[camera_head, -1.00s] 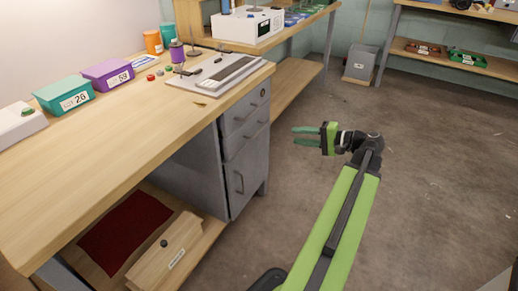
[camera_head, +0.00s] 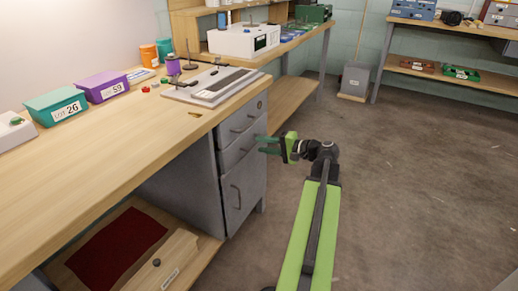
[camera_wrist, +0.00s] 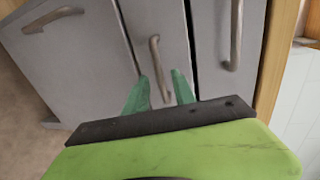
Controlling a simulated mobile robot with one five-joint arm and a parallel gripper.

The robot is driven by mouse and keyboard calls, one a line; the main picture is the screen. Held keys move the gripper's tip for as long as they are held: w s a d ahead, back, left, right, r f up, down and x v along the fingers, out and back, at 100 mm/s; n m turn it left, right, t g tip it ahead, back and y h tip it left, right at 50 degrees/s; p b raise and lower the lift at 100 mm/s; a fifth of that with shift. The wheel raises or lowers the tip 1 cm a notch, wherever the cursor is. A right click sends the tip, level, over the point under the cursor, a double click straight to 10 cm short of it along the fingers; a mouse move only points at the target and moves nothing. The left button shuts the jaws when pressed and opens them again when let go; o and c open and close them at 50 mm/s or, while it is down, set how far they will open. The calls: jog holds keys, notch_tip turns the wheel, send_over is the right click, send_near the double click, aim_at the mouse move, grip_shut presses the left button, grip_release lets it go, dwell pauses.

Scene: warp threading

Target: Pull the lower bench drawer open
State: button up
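The lower bench drawer (camera_head: 230,160) is the grey front below the upper drawer (camera_head: 231,132) and above a taller grey door. It looks shut. In the wrist view the lower drawer (camera_wrist: 172,30) is the middle panel, with a bar handle (camera_wrist: 155,50). My gripper (camera_head: 264,145) is in front of this drawer in the head view. In the wrist view my gripper (camera_wrist: 159,74) is open, its two green fingers on either side of the handle's near end. I cannot tell whether they touch the handle.
The tall grey door (camera_head: 243,195) has its own handle. The wooden bench top (camera_head: 120,140) overhangs the drawers. The floor (camera_head: 420,190) to the right is clear.

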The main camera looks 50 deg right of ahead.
jog(key=shift+x, duration=1.05)
grip_shut()
dwell(0.5)
